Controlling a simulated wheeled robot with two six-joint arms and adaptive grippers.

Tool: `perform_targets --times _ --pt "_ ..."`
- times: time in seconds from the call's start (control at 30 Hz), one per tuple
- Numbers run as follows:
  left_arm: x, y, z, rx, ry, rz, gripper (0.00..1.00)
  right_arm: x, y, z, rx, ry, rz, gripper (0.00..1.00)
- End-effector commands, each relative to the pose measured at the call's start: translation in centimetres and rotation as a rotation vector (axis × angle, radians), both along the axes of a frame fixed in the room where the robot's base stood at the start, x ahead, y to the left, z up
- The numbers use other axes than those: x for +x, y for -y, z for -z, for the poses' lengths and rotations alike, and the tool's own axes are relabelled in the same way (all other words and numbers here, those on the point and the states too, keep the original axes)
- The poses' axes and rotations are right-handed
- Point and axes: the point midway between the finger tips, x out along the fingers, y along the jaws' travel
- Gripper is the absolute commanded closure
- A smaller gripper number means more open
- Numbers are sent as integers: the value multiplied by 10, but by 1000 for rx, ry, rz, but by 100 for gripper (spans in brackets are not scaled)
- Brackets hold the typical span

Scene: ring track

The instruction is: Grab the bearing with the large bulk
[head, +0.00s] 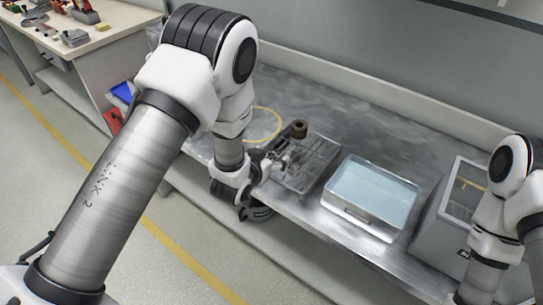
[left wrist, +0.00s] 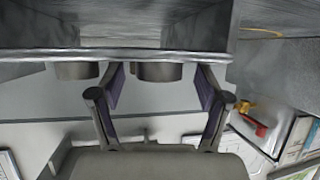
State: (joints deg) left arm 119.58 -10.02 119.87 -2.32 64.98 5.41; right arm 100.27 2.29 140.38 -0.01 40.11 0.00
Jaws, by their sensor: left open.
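In the head view a dark brown, ring-like bearing (head: 298,128) stands at the far side of a grey metal tray (head: 318,172). My left gripper (head: 280,163) is at the tray's left end. In the left wrist view the left gripper (left wrist: 160,98) is open, its two fingers spread. That view looks upside down. Two grey round parts show past the tray's wall (left wrist: 120,35): a wider one (left wrist: 158,72) lies between the fingers in the picture, and another (left wrist: 76,70) lies left of them. I cannot tell whether the fingers touch anything. My right gripper is out of view.
A clear-sided bin with light blue liquid or lining (head: 372,197) stands right of the tray. A grey box-shaped machine (head: 446,222) stands further right, near my right arm. A yellow ring (head: 265,124) lies behind my left arm. The metal bench behind the bin is clear.

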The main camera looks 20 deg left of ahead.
Motion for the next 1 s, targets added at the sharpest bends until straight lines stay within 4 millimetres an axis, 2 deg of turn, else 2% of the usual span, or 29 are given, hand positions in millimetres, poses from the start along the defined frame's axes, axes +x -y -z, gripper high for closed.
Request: perform_targets --times 0.07,0.1,0.27,0.3,0.67,0.83,0.97,1.0 --pt "0 0 0 0 0 0 24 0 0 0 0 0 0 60" --pt "0 0 0 0 0 0 31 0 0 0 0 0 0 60" --pt "0 0 0 0 0 0 88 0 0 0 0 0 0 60" --pt "-1 0 0 0 0 0 93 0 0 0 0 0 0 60" --pt "0 0 -2 0 1 0 93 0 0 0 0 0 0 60" --pt "0 0 -16 -1 4 0 93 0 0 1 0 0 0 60" --pt "0 0 -35 0 5 0 93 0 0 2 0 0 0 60" --pt "-5 -1 -36 0 1 1 93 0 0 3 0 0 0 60"
